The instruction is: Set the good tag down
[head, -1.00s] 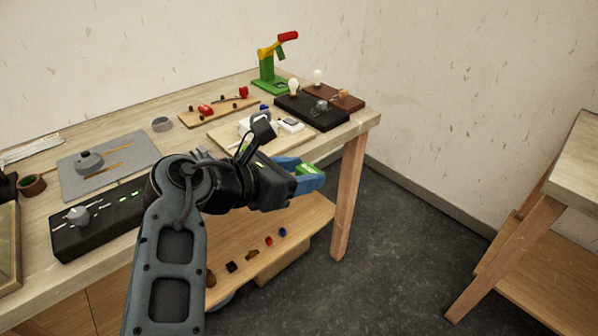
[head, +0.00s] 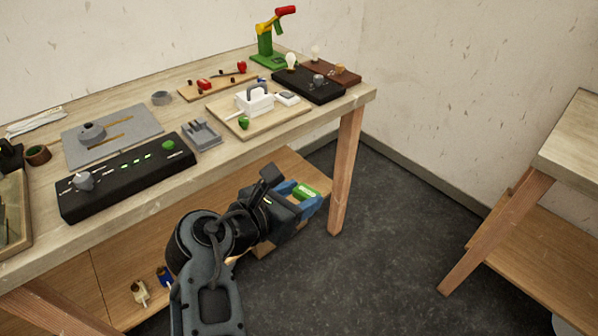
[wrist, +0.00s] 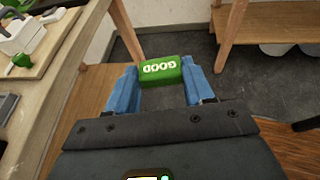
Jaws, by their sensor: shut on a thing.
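The good tag is a green block (wrist: 162,85) with white "GOOD" lettering, which reads upside down in the wrist view. My gripper (wrist: 160,88) is shut on it, one blue finger on each side. In the head view the green tag (head: 304,192) shows between the blue fingers of my gripper (head: 298,196). The gripper is beside the front of the workbench, below the level of its top and near the lower shelf (head: 277,165). I cannot tell how far the tag is from the shelf.
The workbench top (head: 225,152) holds a black box with a green knob (head: 124,178), a board with a white holder (head: 255,99) and a green and red stand (head: 270,40). A bench leg (head: 346,170) is right of the gripper. Another table (head: 570,135) stands at right.

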